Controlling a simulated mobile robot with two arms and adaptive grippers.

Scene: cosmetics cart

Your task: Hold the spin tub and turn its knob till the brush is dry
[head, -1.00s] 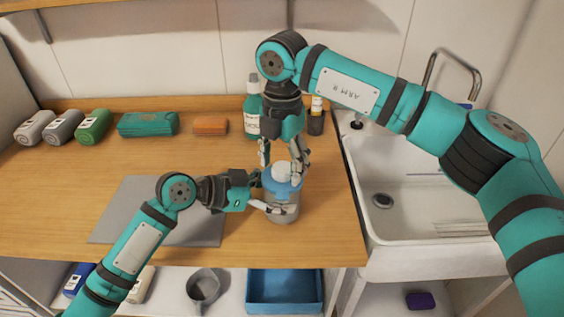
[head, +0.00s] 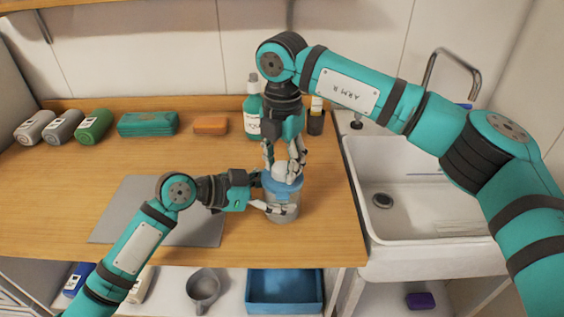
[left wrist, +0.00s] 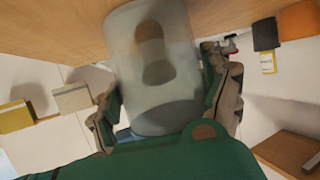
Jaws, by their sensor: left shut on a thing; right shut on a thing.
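The spin tub (head: 282,208) stands upright on the wooden counter, a clear tub with a blue lid and a white knob (head: 285,174) on top. My left gripper (head: 272,207) comes from the left and is shut around the tub's side. In the left wrist view the tub (left wrist: 152,60) sits between both fingers, and a blurred brown shape, perhaps the brush (left wrist: 151,52), shows inside it. My right gripper (head: 284,166) points down from above and is shut on the knob, partly hiding it.
A grey mat (head: 150,205) lies left of the tub. A green bottle (head: 253,115) and a dark cup (head: 316,122) stand behind. Rolled towels (head: 93,125) and an orange block (head: 210,125) lie at the back left. The sink (head: 420,240) is at the right.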

